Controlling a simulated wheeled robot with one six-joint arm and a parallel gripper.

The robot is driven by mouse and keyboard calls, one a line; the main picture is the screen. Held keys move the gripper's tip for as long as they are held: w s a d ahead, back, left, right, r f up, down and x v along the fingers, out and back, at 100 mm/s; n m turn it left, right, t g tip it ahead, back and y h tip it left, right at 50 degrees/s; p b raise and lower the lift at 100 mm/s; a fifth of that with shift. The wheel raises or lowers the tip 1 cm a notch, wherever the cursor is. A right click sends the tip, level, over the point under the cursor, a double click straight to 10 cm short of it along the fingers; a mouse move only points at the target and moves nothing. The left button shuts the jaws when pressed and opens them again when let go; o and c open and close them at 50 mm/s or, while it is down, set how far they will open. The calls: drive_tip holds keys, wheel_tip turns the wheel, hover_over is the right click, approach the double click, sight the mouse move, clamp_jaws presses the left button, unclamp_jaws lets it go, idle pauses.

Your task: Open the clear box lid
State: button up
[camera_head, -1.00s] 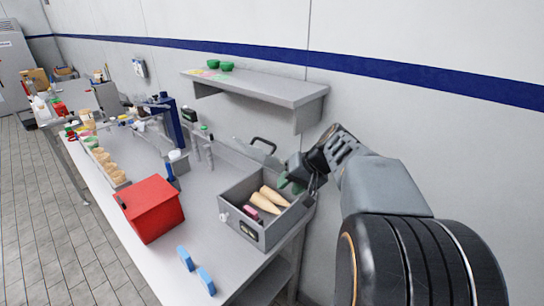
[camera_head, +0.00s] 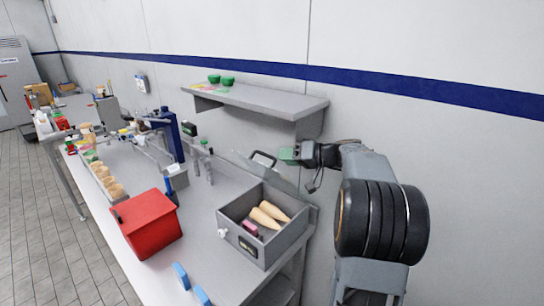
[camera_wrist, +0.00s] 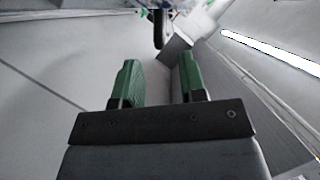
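The grey box (camera_head: 243,238) stands on the bench with its top open. It holds two cone-like tan pieces (camera_head: 268,212) and a pink block (camera_head: 250,228). The clear lid (camera_head: 283,180) stands raised along the box's back edge, leaning back toward the wall. Its black handle (camera_head: 263,157) is at the top; a dark bar in the wrist view (camera_wrist: 158,28) looks like this handle. My gripper (camera_head: 288,155) is just right of the handle, above the back of the box. Its green fingers (camera_wrist: 158,62) are apart with nothing between them.
A red box (camera_head: 148,225) stands left of the grey box, with blue blocks (camera_head: 182,275) in front. A grey wall shelf (camera_head: 255,97) with green bowls (camera_head: 221,80) is above and behind.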

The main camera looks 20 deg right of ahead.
sight(272, 158)
drive_tip(key=shift+p+x, duration=0.6)
drive_tip(key=shift+x, duration=2.35)
clamp_jaws()
drive_tip(key=shift+d, duration=0.1)
